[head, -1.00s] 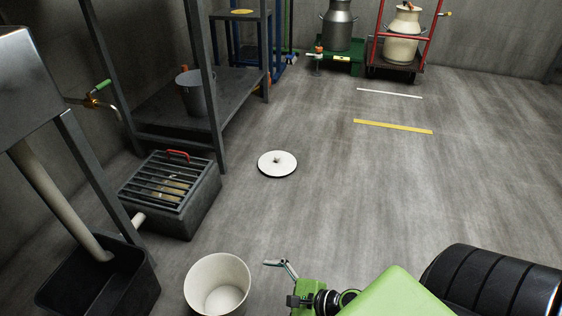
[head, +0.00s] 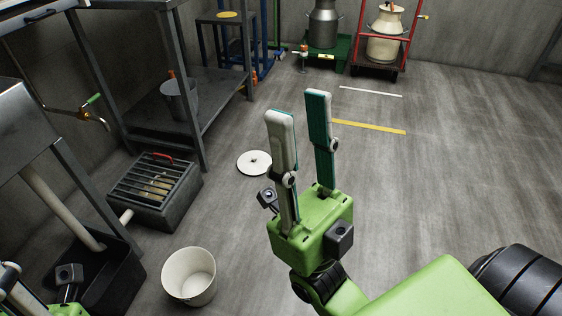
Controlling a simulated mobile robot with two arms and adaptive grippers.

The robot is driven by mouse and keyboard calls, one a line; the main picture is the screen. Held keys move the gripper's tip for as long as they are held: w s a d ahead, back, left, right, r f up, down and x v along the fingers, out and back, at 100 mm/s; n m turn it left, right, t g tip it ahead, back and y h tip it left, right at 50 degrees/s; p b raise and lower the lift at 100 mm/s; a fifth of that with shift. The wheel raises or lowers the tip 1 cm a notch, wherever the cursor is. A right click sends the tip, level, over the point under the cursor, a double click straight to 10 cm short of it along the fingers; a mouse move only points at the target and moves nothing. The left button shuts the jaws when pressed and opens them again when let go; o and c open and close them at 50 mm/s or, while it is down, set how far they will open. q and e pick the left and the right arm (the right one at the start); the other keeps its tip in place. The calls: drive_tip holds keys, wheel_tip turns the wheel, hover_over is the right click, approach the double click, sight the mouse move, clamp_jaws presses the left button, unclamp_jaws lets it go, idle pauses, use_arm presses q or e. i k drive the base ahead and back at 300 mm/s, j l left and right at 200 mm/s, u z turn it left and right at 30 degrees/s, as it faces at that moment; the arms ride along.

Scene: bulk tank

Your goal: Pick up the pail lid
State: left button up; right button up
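The pail lid (head: 250,160) is a round white disc with a small dark knob at its middle. It lies flat on the grey floor, a little left of the picture's middle. My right gripper (head: 299,104) is raised in front of the camera with its two fingers spread apart, open and empty. It appears just to the right of the lid in the picture and hides a small part of the lid's right edge at most.
A white pail (head: 189,277) stands open on the floor at the lower left. A grated drain box (head: 155,190) with a red handle and a dark metal shelf (head: 190,120) stand left of the lid. Churns (head: 385,40) stand at the back. The floor on the right is clear.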

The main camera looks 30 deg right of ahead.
sight(252, 163)
drive_tip(key=i+l+z, duration=0.1)
drive_tip(key=z, duration=0.3)
drive_tip(key=i+l+z, duration=0.1)
drive_tip(key=z, duration=0.3)
drive_tip(key=i+l+z, duration=0.1)
drive_tip(key=z, duration=0.25)
drive_tip(key=i+z, duration=0.1)
drive_tip(key=z, duration=0.3)
drive_tip(key=i+l, duration=0.1)
drive_tip(key=i, duration=3.85)
drive_tip(key=i+u, duration=0.15)
drive_tip(key=u, duration=0.25)
drive_tip(key=i+u, duration=0.15)
drive_tip(key=u, duration=0.25)
drive_tip(key=i+l+u, duration=0.15)
drive_tip(key=u, duration=0.25)
drive_tip(key=i+l+u, duration=0.1)
drive_tip(key=u, duration=0.3)
